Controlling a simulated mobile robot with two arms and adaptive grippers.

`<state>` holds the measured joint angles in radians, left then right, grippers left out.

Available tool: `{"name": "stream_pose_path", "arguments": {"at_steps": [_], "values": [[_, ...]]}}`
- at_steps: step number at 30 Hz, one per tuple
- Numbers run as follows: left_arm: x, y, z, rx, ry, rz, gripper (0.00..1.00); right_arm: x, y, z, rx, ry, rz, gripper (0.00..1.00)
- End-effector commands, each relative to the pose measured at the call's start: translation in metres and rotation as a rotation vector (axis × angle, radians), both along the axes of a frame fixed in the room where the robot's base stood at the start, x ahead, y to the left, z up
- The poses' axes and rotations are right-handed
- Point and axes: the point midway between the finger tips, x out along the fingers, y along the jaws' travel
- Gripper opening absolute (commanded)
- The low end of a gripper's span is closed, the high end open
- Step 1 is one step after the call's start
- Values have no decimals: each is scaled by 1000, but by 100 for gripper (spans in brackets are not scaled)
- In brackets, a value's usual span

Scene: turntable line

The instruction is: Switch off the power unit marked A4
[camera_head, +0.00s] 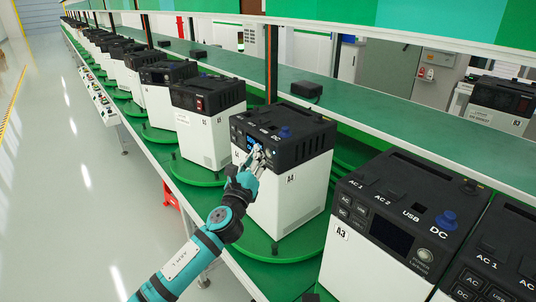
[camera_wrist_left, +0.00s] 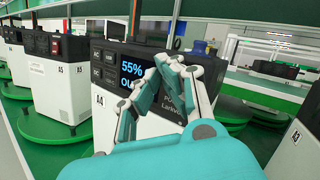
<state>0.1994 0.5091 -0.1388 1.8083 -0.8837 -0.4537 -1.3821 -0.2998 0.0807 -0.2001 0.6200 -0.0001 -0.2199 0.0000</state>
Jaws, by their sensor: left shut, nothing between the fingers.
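The power unit marked A4 (camera_head: 300,195) has a white body and black top and stands upright on a green round plate. It also shows in the left wrist view (camera_wrist_left: 99,118), where its lit blue screen (camera_wrist_left: 131,70) reads "55%" above a partly covered line. Small dark buttons (camera_wrist_left: 104,68) sit left of the screen. My left gripper (camera_head: 257,149) is shut and empty, its fingertips at A4's front panel, right of the screen. In the left wrist view the fingertips (camera_wrist_left: 162,66) overlap the screen's right edge. Contact cannot be told. The fingers hide the panel there. My right gripper is not in view.
Unit A3 (camera_head: 367,262), with a dark screen, stands near right. Unit A5 (camera_head: 205,140) stands beyond A4, and several more units line the green bench. A shelf (camera_head: 380,120) runs behind, with a small black box (camera_head: 306,90). The aisle floor (camera_head: 70,190) at left is clear.

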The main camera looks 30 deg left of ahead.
Motion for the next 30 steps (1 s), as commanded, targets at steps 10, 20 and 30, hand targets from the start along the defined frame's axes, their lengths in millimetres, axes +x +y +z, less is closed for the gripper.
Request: {"name": "stream_pose_path", "arguments": {"at_steps": [10, 20, 30], "values": [[0, 0, 0, 0, 0, 0, 0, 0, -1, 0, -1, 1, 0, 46], [0, 0, 0, 0, 0, 0, 0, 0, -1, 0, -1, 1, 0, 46], [8, -3, 1, -1, 0, 0, 0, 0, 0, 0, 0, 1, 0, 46]]}}
